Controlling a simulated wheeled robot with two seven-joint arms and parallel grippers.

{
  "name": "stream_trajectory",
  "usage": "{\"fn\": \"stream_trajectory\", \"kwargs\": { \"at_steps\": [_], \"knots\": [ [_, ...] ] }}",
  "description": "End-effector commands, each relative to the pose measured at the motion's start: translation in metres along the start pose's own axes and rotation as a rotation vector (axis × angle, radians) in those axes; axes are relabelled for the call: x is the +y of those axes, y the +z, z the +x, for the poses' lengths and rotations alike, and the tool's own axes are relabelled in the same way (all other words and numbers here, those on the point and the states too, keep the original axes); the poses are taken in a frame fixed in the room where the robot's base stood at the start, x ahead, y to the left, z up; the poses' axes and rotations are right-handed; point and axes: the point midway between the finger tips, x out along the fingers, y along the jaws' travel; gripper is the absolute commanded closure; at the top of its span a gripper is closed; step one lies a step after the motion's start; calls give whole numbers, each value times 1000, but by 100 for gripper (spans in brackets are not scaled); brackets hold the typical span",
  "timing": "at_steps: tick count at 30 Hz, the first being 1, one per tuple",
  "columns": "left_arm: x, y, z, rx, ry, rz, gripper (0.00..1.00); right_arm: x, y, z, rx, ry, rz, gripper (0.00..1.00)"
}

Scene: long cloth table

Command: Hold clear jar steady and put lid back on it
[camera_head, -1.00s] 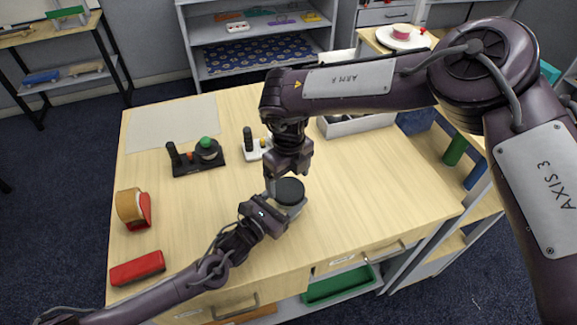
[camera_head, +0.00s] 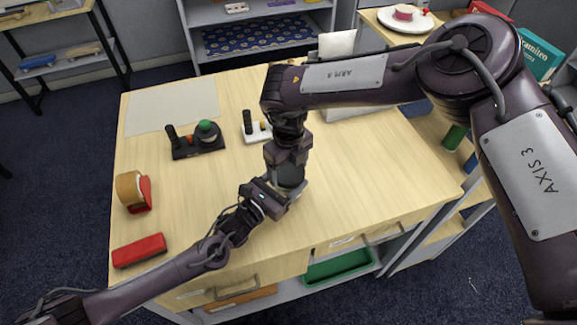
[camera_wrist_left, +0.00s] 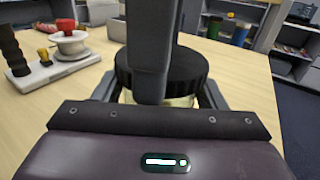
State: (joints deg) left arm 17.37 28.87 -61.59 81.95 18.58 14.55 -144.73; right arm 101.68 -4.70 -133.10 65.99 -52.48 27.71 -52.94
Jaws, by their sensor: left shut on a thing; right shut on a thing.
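The clear jar (camera_wrist_left: 187,101) stands on the table near its front middle, with pale contents showing under a wide black ribbed lid (camera_wrist_left: 185,70). The lid is over the jar's mouth; I cannot tell if it is fully seated. My left gripper (camera_head: 285,192) is shut around the jar, one finger on each side in the left wrist view. My right gripper (camera_head: 289,166) comes down from above and is shut on the lid. Its dark finger (camera_wrist_left: 150,50) hides part of the lid in the left wrist view. In the head view it covers much of the lid and jar.
A black stand with a green-topped piece (camera_head: 207,131) and a white stand (camera_head: 256,132) are behind left. The table's right side (camera_head: 390,190) is clear.

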Motion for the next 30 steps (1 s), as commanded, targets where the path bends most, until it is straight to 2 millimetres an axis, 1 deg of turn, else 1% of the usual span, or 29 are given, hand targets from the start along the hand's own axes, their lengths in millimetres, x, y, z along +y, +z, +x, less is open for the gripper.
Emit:
{"fn": "stream_trajectory", "kwargs": {
  "at_steps": [3,5,13,14,18,26,30],
  "knots": [
    [1,0,0,0,4,1,99,0,0,1,0,5,162,53],
    [1,0,0,0,4,1,99,0,0,0,1,4,213,53],
    [3,0,0,2,7,2,99,1,-1,0,3,3,226,53],
    [3,0,0,2,7,2,99,1,-1,0,4,3,225,22],
    [2,0,0,1,6,2,99,0,0,0,3,2,225,4],
    [1,0,0,0,3,1,99,0,0,-1,1,2,224,4],
    [1,0,0,0,3,0,99,0,1,-12,-1,2,224,4]
  ]
}}
